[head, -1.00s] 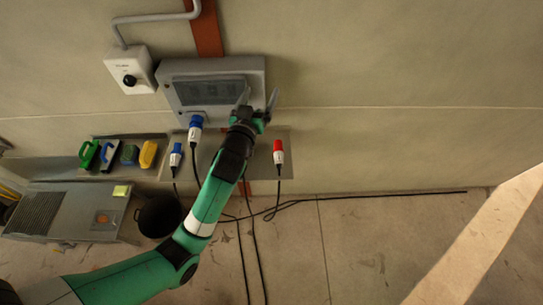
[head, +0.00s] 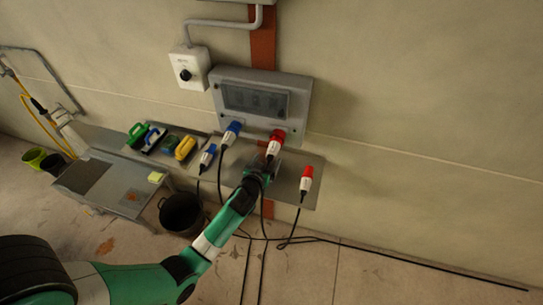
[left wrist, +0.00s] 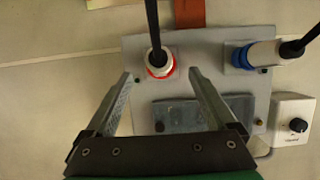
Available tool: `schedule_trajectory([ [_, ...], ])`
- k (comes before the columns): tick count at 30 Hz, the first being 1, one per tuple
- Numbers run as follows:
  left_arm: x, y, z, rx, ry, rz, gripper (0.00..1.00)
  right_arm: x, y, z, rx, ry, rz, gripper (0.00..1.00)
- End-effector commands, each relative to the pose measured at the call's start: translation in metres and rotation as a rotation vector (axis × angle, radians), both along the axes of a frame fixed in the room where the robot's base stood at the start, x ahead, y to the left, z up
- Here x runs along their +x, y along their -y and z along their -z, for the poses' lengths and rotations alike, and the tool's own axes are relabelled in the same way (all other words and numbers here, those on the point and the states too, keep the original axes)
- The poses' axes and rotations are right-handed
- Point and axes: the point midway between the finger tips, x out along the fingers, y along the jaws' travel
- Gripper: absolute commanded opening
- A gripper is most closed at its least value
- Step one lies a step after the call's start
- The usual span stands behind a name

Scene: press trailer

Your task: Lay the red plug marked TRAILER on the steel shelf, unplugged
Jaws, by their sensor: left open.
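A second red plug (head: 306,180) with a white body rests on the steel shelf (head: 316,160) to the right. I cannot read a TRAILER mark on either. My left gripper (head: 268,164) is open just below the plugged-in red plug. In the left wrist view, the red-ringed plug (left wrist: 159,64) with its black cable shows between the spread fingers of the left gripper (left wrist: 160,76), apart from both. My right gripper is not in view.
A blue plug (head: 231,133) is in the panel left of the red one. Another blue plug (head: 207,157) lies on the shelf. Several brushes and a yellow sponge (head: 185,147) stand further left. A black bucket (head: 181,213) is below, and cables hang to the floor.

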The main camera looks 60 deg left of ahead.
Motion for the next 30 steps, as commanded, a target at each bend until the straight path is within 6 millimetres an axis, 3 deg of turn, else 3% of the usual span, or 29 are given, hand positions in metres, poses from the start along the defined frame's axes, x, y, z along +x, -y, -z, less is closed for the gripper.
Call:
schedule_trajectory([
  [1, 0.005, -0.005, 0.007, 0.000, 0.002, -0.002, 0.90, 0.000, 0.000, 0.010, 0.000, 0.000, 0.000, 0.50],
  [15, 0.045, -0.046, 0.028, 0.001, 0.001, 0.000, 0.90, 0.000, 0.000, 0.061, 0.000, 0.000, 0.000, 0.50],
  [28, 0.051, -0.052, 0.026, 0.001, -0.001, 0.000, 0.90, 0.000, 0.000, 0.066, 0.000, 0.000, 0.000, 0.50],
  [30, 0.051, -0.052, 0.027, 0.001, -0.001, 0.000, 0.81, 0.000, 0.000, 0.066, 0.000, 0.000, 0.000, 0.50],
])
